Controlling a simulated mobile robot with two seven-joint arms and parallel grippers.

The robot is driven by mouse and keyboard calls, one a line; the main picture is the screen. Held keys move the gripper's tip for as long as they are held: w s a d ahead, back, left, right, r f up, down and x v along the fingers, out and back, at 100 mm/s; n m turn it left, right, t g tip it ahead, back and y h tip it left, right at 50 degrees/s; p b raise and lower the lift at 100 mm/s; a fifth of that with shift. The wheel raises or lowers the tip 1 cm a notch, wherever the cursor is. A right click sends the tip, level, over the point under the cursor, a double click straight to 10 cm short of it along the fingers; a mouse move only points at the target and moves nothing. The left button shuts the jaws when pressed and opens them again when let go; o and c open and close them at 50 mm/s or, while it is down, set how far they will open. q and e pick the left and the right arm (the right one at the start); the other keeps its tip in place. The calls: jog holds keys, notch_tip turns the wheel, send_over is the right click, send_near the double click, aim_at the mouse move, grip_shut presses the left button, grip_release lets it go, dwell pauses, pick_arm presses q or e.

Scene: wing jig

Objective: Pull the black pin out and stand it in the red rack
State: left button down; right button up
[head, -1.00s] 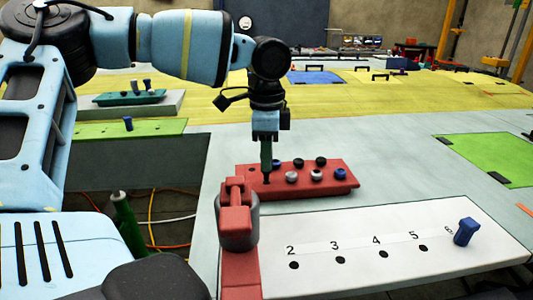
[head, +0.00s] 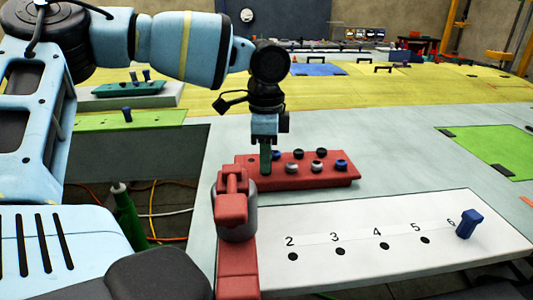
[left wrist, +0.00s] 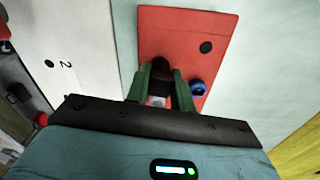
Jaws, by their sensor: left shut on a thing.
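My left gripper (head: 265,170) is shut, its green fingers upright at the left end of the red rack (head: 345,181). In the left wrist view the gripper (left wrist: 160,88) has a black pin (left wrist: 161,65) between its fingers, over the rack (left wrist: 175,22). I cannot tell how deep the pin's lower end sits in a rack hole. An empty rack hole (left wrist: 206,47) and a blue pin (left wrist: 197,87) lie to its right there. My right gripper is not in view.
Other black, white and blue pins stand in the rack. A white numbered plate (head: 345,275) with open holes lies in front, with a tilted blue pin (head: 469,223) by number 6. A red clamp (head: 234,195) stands close at the plate's left. The grey tabletop right of the rack is clear.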

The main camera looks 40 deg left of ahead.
pick_arm(q)
jog(key=c, duration=1.1)
grip_release()
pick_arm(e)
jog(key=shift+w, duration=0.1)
pick_arm(q)
jog(key=shift+r, duration=0.1)
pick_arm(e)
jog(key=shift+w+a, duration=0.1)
pick_arm(q)
notch_tip(320, 180, up, 8)
jog(key=shift+f, duration=0.25)
jog(key=shift+r, duration=0.1)
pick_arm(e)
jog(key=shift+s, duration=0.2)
pick_arm(q)
jog(key=shift+r, duration=0.1)
